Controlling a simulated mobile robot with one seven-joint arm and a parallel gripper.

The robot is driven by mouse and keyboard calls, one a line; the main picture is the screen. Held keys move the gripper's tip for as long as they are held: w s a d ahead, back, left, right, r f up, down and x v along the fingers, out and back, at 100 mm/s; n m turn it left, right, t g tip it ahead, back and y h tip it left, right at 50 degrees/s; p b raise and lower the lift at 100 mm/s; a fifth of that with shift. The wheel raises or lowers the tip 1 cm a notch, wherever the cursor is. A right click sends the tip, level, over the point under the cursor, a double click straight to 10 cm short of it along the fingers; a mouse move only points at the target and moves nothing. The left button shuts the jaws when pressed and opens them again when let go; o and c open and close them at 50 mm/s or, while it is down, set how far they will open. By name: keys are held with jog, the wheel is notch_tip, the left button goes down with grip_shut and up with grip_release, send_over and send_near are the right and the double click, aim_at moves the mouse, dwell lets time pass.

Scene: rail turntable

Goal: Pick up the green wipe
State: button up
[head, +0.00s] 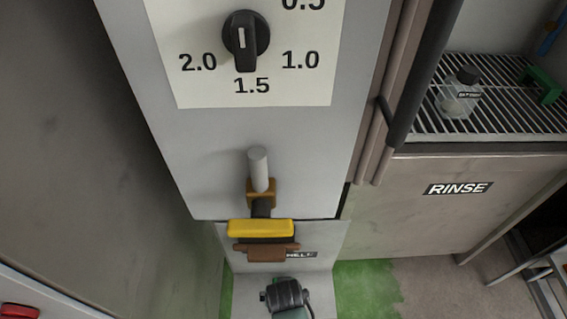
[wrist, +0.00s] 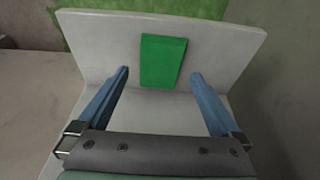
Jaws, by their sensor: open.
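The green wipe (wrist: 163,62) is a flat, bright green rectangle in the upper middle of the wrist view, against a light grey panel (wrist: 108,42). My gripper (wrist: 160,73) is open, with one blue finger on each side of the wipe in the picture. The wipe shows between and beyond the fingertips, and nothing is held. I cannot tell how far the fingertips are from it. In the head view I cannot make out the wipe or my fingers.
To the right are a bench labelled RINSE (head: 458,188) and a rack (head: 480,125) with a clear bottle (head: 460,93).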

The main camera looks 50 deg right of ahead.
jog(key=shift+b+x, duration=0.5)
jog(key=shift+x, duration=1.2)
jog(key=shift+w+f, duration=0.1)
jog(key=shift+w, duration=0.05)
jog(key=shift+c, duration=0.2)
jog(key=c, duration=1.2)
